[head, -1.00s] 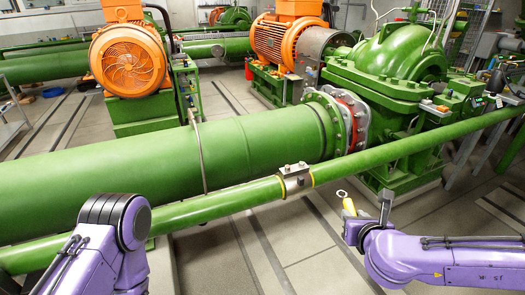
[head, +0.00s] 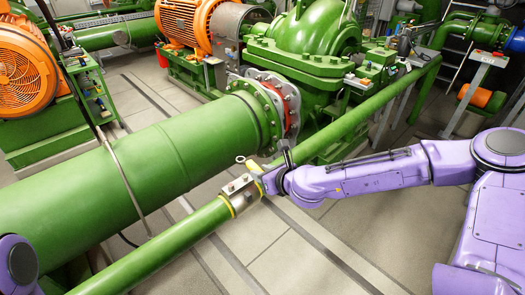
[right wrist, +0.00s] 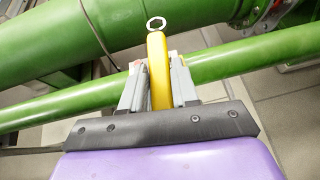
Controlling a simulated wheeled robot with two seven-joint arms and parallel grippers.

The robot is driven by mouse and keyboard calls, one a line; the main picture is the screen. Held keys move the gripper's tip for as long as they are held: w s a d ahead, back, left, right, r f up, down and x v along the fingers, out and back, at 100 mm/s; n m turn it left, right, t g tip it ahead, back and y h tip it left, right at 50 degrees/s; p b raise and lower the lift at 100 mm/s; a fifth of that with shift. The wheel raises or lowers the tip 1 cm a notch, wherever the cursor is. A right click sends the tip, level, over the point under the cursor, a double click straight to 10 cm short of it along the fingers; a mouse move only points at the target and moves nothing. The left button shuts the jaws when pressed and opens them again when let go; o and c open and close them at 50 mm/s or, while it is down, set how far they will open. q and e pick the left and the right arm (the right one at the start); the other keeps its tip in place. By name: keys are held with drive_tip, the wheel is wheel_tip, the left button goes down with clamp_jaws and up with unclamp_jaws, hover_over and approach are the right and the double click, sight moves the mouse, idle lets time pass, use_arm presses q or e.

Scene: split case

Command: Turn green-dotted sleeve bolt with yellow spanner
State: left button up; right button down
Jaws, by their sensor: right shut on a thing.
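The yellow spanner (right wrist: 158,70) is between the two fingers of my right gripper (right wrist: 157,80), which is shut on its handle. Its pale ring end (right wrist: 156,24) points away from the gripper, and the ring also shows in the head view (head: 240,158). The grey metal sleeve (head: 240,188) with bolts and yellow edges sits around the thin green pipe. My right gripper (head: 264,178) is just right of the sleeve in the picture; I cannot tell whether the spanner touches it. No green dot can be made out. My left gripper is out of view.
The thin green pipe (head: 170,255) runs diagonally past the thick green pipe (head: 170,165). A flange with a red ring (head: 285,105) and a green pump (head: 310,40) stand behind. Open tiled floor (head: 330,235) lies in front.

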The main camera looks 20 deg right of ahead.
sight(261, 169)
drive_tip(key=shift+s+d+r+n+y+p, duration=0.2)
drive_tip(key=shift+s+d+r+n+y, duration=0.1)
drive_tip(key=shift+s+d+r, duration=0.2)
drive_tip(key=shift+s+d+r+n+y+p, duration=0.25)
drive_tip(key=shift+s+d+n+y, duration=0.1)
drive_tip(key=shift+d, duration=0.2)
use_arm(q)
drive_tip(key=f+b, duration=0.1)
drive_tip(key=b, duration=0.2)
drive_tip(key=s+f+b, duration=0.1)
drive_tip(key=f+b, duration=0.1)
drive_tip(key=b, duration=0.1)
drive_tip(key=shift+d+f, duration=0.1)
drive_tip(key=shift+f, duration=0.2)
use_arm(e)
wheel_tip(261, 169, down, 6)
drive_tip(key=shift+w+a+f, duration=0.15)
drive_tip(key=shift+w+f, duration=0.05)
drive_tip(key=shift+w, duration=0.2)
drive_tip(key=shift+f, duration=0.15)
drive_tip(key=shift+f, duration=1.15)
idle(2.1)
